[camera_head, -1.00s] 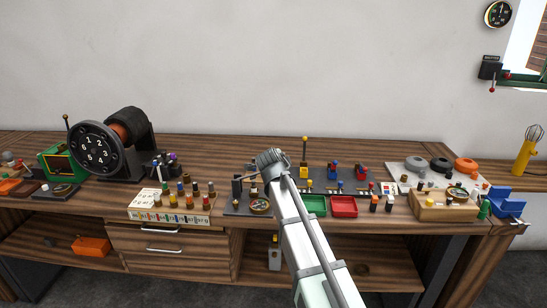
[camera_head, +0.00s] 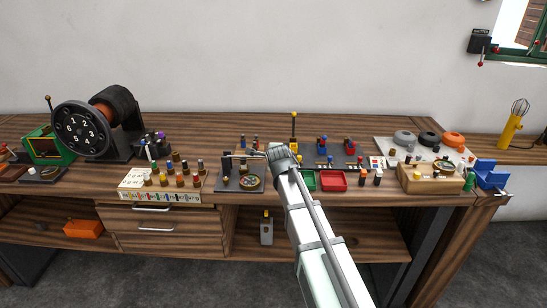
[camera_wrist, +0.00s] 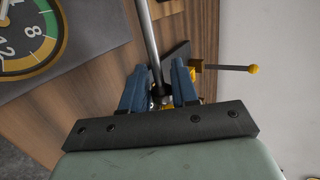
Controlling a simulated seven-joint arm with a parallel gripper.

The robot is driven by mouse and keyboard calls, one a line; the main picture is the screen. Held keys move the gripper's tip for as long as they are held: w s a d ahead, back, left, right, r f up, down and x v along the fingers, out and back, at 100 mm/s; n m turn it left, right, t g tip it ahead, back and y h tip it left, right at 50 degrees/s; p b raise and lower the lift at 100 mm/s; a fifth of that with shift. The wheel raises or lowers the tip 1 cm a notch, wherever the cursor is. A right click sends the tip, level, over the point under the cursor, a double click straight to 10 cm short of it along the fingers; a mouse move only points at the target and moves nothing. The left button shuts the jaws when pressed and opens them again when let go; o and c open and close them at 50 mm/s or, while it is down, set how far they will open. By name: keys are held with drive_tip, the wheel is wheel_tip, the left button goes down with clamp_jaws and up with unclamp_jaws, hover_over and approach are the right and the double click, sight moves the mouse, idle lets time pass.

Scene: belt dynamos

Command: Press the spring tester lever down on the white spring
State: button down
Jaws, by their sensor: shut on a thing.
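The spring tester (camera_head: 227,170) stands near the front middle of the bench, with a dark post and a round dial (camera_head: 250,182) on its base. Its thin metal lever (camera_head: 245,156) runs nearly level from the post to my gripper (camera_head: 281,154). In the wrist view the lever rod (camera_wrist: 148,40) passes between the blue fingers of my gripper (camera_wrist: 159,88), which is shut on it. The dial's coloured scale (camera_wrist: 28,38) shows at the upper left there. I cannot make out the white spring in either view.
A green tray (camera_head: 308,190) and red tray (camera_head: 345,181) lie right of my arm. A rack of several coloured pegs (camera_head: 165,194) stands left of the tester. A yellow-knobbed rod (camera_head: 293,128) rises behind my gripper. A numbered black dial machine (camera_head: 85,130) is at far left.

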drive_tip(key=shift+f, duration=0.2)
drive_tip(key=c, duration=1)
unclamp_jaws()
drive_tip(key=shift+o, duration=0.2)
drive_tip(key=v, duration=1.3)
drive_tip(key=shift+s+r, duration=0.25)
drive_tip(key=shift+r, duration=0.1)
